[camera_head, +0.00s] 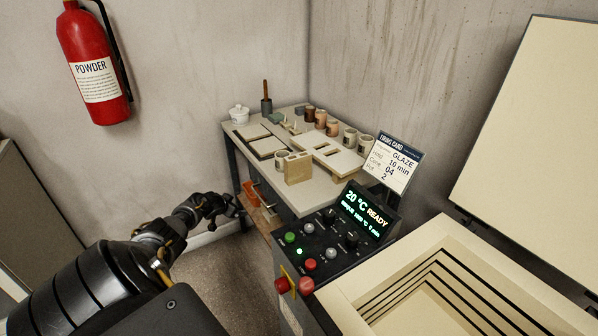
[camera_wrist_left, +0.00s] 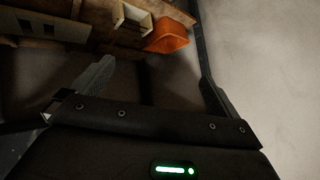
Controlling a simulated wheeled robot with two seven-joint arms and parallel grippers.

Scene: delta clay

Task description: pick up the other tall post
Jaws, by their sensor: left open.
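No thing is clearly recognisable as a tall post. A tan block-like piece (camera_head: 297,168) stands upright on the front part of the grey worktable (camera_head: 318,196), with a smaller pale piece (camera_head: 281,160) beside it. My left gripper (camera_head: 237,207) is open, low beside the table's left front side, below the tabletop and apart from the block. In the left wrist view a grey finger (camera_wrist_left: 95,76) shows, with nothing seen held. My right gripper is not in view.
Pale slabs (camera_head: 338,160) and several cups (camera_head: 333,128) cover the tabletop. The control panel (camera_head: 318,246) and open kiln (camera_head: 440,290) stand at right.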

